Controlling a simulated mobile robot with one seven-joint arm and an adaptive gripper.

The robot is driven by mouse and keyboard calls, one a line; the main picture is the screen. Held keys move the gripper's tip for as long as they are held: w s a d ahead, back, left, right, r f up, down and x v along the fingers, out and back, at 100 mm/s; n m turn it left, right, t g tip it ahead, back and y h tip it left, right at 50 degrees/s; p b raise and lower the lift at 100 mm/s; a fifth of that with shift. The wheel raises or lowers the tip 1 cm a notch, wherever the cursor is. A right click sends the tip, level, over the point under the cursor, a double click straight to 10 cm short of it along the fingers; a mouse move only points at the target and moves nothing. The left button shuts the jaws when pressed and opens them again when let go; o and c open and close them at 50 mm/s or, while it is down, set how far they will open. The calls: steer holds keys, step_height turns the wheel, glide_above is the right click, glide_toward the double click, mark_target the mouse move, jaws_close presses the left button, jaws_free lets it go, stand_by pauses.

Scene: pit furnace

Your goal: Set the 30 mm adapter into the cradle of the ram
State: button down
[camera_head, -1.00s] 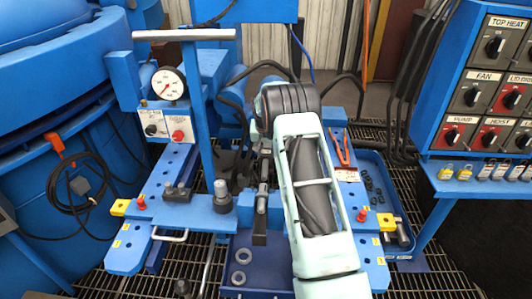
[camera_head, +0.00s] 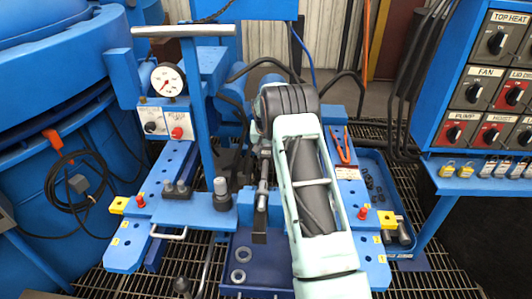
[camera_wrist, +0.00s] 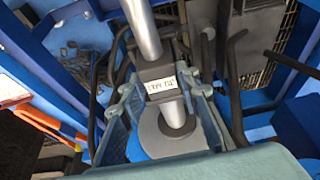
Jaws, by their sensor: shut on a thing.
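My gripper (camera_head: 262,192) is at the centre of the head view, just left of my pale arm, mostly seen edge-on. It is shut on a piece I take for the 30 mm adapter. In the wrist view this is a bright steel rod with a dark block (camera_wrist: 158,74) carrying a white label, whose text I cannot read. The dark block (camera_head: 259,237) also seems to show at the lower end in the head view. Behind it in the wrist view lies a round grey face (camera_wrist: 153,138), possibly the ram's. The cradle is not clearly visible. Contact there cannot be told.
A blue crossbar carries dark fittings (camera_head: 220,190) left of my gripper. Two rings (camera_head: 240,255) lie on a blue tray below. The control cabinet (camera_head: 490,90) stands far right.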

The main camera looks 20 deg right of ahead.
steer(key=shift+w+r, duration=0.15)
steer(key=shift+r, duration=0.05)
steer(key=c, duration=1.4)
jaws_free()
steer(key=shift+s+f, duration=0.25)
steer(key=v, duration=1.2)
steer(key=shift+r, duration=0.2)
